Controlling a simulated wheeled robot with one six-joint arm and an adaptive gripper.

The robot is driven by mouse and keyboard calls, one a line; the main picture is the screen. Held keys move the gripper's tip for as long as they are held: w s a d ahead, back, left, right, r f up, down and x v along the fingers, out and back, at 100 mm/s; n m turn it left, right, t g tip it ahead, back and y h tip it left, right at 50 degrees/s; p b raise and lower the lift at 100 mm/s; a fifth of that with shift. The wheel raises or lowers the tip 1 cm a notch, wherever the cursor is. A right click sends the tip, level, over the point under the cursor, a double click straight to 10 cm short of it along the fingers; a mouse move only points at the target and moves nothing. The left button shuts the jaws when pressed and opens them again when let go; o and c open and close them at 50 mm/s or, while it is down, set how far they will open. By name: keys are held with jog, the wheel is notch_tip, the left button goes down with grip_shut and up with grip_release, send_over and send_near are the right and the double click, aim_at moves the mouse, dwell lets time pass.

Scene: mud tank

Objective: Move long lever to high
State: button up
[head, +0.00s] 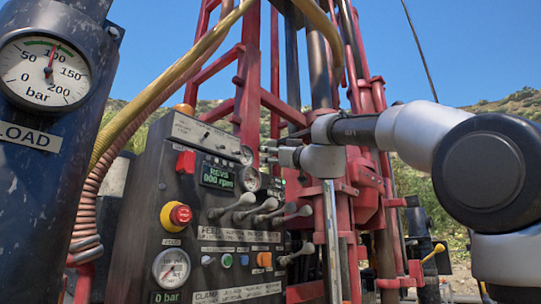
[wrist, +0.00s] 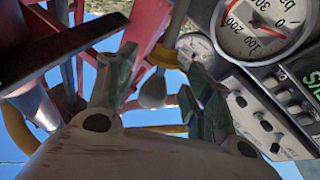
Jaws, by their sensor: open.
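My gripper (head: 280,153) is in the head view, to the right of the black control panel's upper part and close to its gauges. In the wrist view my gripper (wrist: 160,70) has its two dark fingers spread apart. A pale grey rounded lever knob (wrist: 152,92) shows in the gap between them; I cannot tell how deep it lies or whether a finger touches it. I cannot tell for sure which is the long lever.
The control panel (head: 150,215) carries a red emergency button (head: 180,215), a green display (head: 217,177) and small gauges. A big pressure gauge (wrist: 262,25) is close in the wrist view. Red rig beams (head: 250,85) and hoses stand behind. A yellow-knobbed handle (head: 438,249) is far right.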

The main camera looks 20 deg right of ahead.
jog(key=shift+x, duration=1.3)
grip_shut()
